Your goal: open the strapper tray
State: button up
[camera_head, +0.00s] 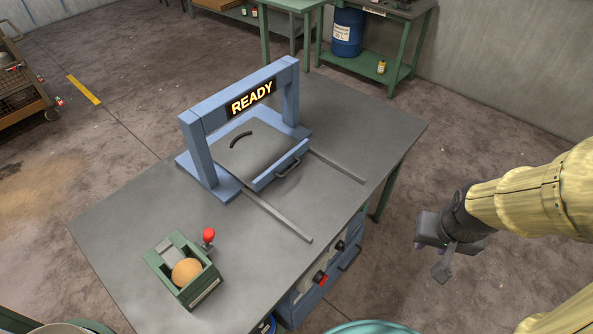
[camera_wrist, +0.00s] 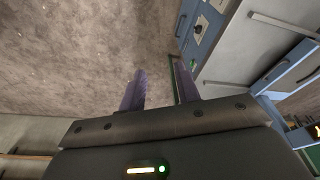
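The blue strapper (camera_head: 238,105) stands on the grey table and its arch carries a sign reading "READY". The strapper tray (camera_head: 254,148) lies under the arch, with a blue front edge and a dark handle (camera_head: 288,167) facing the two rails. The tray looks pushed in. Part of the blue tray front also shows at the right of the wrist view (camera_wrist: 288,66). My gripper (camera_head: 441,270) is off the table's right side, apart from the tray and handle. In the wrist view its two fingers (camera_wrist: 160,90) are spread with nothing between them.
Two metal rails (camera_head: 278,216) run from the strapper across the table (camera_head: 120,225). A green box (camera_head: 185,270) with a round orange-tan object and a red-knobbed lever (camera_head: 208,236) sit front left. The floor between my gripper and the table is clear.

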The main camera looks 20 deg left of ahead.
jog(key=w+a+f+n+t+y+b, duration=0.1)
jog(key=w+a+f+n+t+b, duration=0.1)
jog(key=w+f+n+b, duration=0.3)
jog(key=w+a+f+n+t+b, duration=0.1)
jog(key=w+n+t+b, duration=0.15)
jog(key=w, duration=0.45)
jog(key=w+a+f+n+t+y+b, duration=0.1)
jog(key=w+a+f+n+b, duration=0.1)
jog(key=w+f+n+b, duration=0.25)
jog(key=w+a+f+n+y+b, duration=0.2)
jog(key=a+n+y+b, duration=0.1)
jog(key=a+n+y, duration=0.1)
jog(key=w+a+f+n+g+y+b, duration=0.1)
jog(key=w+a+f+n+y+b, duration=0.1)
jog(key=a+n, duration=0.5)
jog(key=w+a+f+n+y+b, duration=0.2)
jog(key=a+f+n+y+b, duration=0.2)
jog(key=a+n+y+b, duration=0.1)
jog(key=shift+w+a+f+n+g+y+b, duration=0.15)
jog(key=shift+a+n+g+y+b, duration=0.1)
jog(key=shift+n, duration=0.4)
jog(key=shift+a+f+n+g+y+b, duration=0.15)
jog(key=shift+n+y, duration=0.1)
jog(key=shift+n, duration=0.4)
jog(key=shift+a+n+g, duration=0.2)
jog(key=shift+n+g, duration=0.05)
jog(key=shift+n, duration=0.05)
jog(key=shift+s+r, duration=0.2)
